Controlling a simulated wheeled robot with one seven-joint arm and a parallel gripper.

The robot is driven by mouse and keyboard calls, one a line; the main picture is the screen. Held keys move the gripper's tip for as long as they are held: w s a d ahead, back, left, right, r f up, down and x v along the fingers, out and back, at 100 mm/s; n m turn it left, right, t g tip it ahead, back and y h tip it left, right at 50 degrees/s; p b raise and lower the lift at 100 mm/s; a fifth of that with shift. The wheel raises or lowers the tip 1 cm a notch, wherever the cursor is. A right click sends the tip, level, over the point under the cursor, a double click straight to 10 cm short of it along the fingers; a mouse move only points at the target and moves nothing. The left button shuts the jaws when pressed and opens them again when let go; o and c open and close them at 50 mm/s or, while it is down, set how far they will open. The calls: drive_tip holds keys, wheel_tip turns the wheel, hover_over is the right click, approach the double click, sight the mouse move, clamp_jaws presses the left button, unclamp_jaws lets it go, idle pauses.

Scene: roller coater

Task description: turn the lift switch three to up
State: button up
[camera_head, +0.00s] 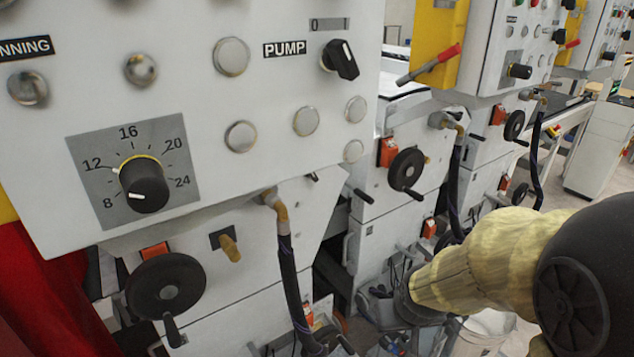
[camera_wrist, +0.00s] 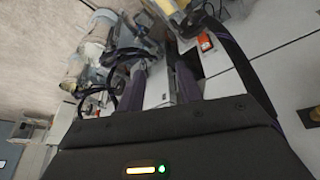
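No label reading "lift" is legible, so I cannot tell which switch is lift switch three. The near control panel (camera_head: 200,40) has a black rotary switch (camera_head: 340,60) beside the word PUMP. Farther panels at the upper right carry another black rotary switch (camera_head: 519,71) and several small buttons. My gripper (camera_wrist: 160,75) shows in the wrist view with its two dark fingers apart and nothing visible between them. My arm is at the lower right of the head view, well below and to the right of the PUMP switch.
A dial knob (camera_head: 143,184) on a grey scale marked 8 to 24 is on the near panel. Below it, a black handwheel (camera_head: 165,286) and a dark hose (camera_head: 292,285) stick out. A red-tipped lever (camera_head: 430,66) projects farther back. A white bucket (camera_head: 482,334) stands low at right.

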drive_tip(key=w+d+n+t+b, duration=0.15)
drive_tip(key=w+t, duration=0.25)
drive_tip(key=w, duration=0.4)
drive_tip(key=n+t+y+b, duration=0.7)
drive_tip(key=n+y, duration=0.3)
drive_tip(key=n, duration=0.1)
approach(314, 176)
drive_tip(key=shift+m, duration=0.25)
drive_tip(key=p+x, duration=0.5)
drive_tip(key=x, duration=0.3)
drive_tip(key=shift+w, duration=0.15)
clamp_jaws()
